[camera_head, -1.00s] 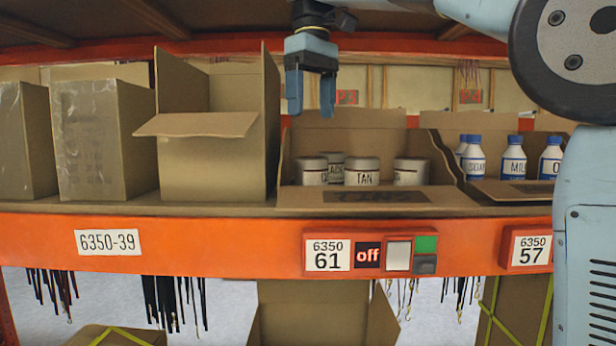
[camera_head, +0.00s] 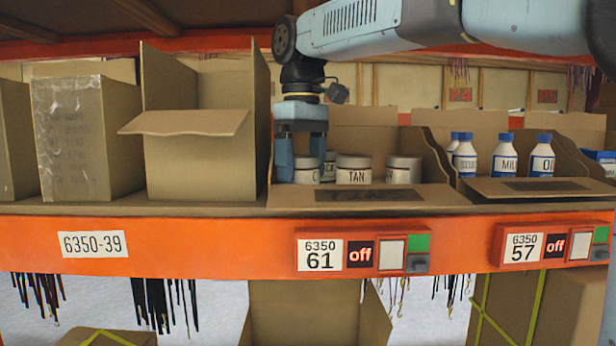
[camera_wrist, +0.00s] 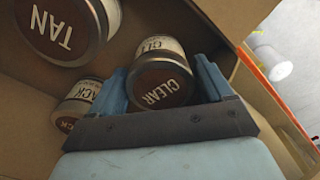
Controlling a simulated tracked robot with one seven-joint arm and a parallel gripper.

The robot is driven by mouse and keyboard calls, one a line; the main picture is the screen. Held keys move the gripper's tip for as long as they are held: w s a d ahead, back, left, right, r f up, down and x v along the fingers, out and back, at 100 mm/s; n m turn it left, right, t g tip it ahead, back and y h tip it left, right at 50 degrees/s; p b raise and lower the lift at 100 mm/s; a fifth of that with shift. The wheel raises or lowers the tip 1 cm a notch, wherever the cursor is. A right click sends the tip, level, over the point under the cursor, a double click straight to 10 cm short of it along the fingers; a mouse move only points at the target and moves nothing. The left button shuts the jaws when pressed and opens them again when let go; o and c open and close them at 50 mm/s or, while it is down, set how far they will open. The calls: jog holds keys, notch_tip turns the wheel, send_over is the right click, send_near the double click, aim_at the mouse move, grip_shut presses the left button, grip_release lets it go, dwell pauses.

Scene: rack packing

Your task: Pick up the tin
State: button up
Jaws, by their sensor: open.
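My gripper (camera_head: 303,172) is lowered into the left part of an open cardboard bin (camera_head: 345,200). Its jaws are open, with one finger on each side of a white tin with a dark lid marked CLEAR (camera_wrist: 160,85). This tin also shows between the fingers in the head view (camera_head: 306,169), partly hidden; whether the fingers touch it I cannot tell. The TAN tin (camera_head: 353,170) stands to its right, and it also shows in the wrist view (camera_wrist: 62,30). A tin marked BLACK (camera_wrist: 72,112) is partly hidden by the left finger. Another tin (camera_head: 403,170) stands farther right.
A tall open carton (camera_head: 200,165) stands close to the left of the bin. A bin of blue-capped bottles (camera_head: 503,156) is on the right. The orange shelf beam (camera_head: 200,240) runs along the front. The bin's walls are close around the tins.

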jog(key=shift+f, duration=1.05)
jog(key=c, duration=0.9)
